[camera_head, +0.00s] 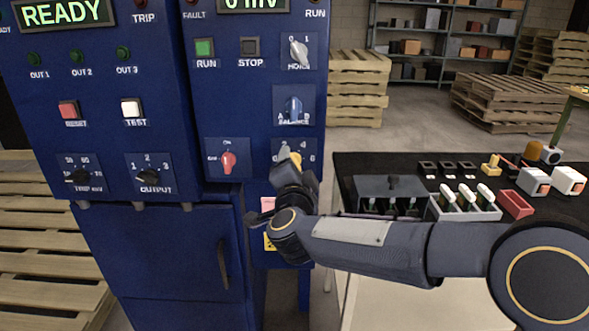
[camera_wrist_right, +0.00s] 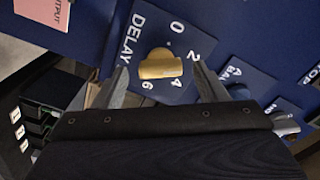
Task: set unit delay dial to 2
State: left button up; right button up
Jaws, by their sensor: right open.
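The unit delay dial is a yellow knob (camera_wrist_right: 160,66) on a blue plate marked DELAY, with 0, 2, 4 and 6 around it in the right wrist view. One end of its bar faces the side between 2 and 4; I cannot tell its exact setting. In the head view the yellow knob (camera_head: 295,160) is partly hidden by my right gripper (camera_head: 291,165). In the wrist view, my right gripper (camera_wrist_right: 163,82) is open, with one finger on each side of the knob and gaps showing. My left gripper is not in view.
A red-handled switch (camera_head: 228,161) sits left of the dial and the blue BALANCE knob (camera_head: 293,109) above it. A dark bench (camera_head: 350,170) with a tray of white-topped parts and a red bin (camera_head: 516,204) stands at right, under my right arm.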

jog(key=s, duration=0.7)
jog(key=shift+s, duration=0.3)
